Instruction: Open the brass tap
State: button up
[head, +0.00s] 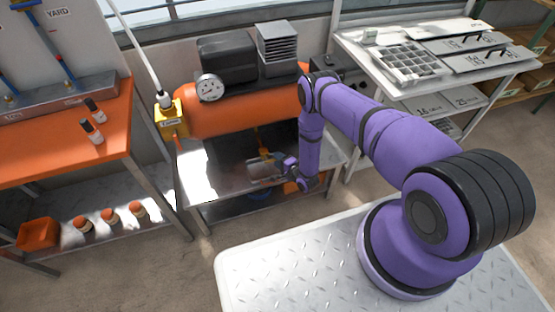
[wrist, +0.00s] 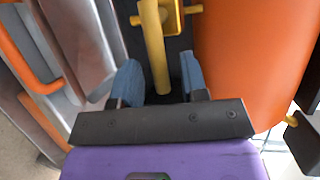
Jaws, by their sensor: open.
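The brass tap (wrist: 152,40) shows in the wrist view as a yellow lever with a short crosspiece near its top. My gripper (wrist: 160,68) is open, with one blue finger on each side of the lever's lower end. The lever lies between the fingers in the picture; I cannot tell whether either finger touches it. In the head view my gripper (head: 273,159) is low in front of the orange tank, beside a small yellow part of the tap (head: 263,151). My own arm and gripper hide some of that area.
The orange tank (wrist: 250,60) is close on the right in the wrist view. In the head view it carries a gauge (head: 209,87) and a dark motor (head: 227,58). A yellow box (head: 171,118) stands at its left. An orange bench (head: 75,135) is farther left.

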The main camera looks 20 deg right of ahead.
jog(key=shift+w+a+f, duration=0.1)
jog(key=shift+w+a, duration=0.1)
jog(key=shift+w, duration=0.2)
grip_shut()
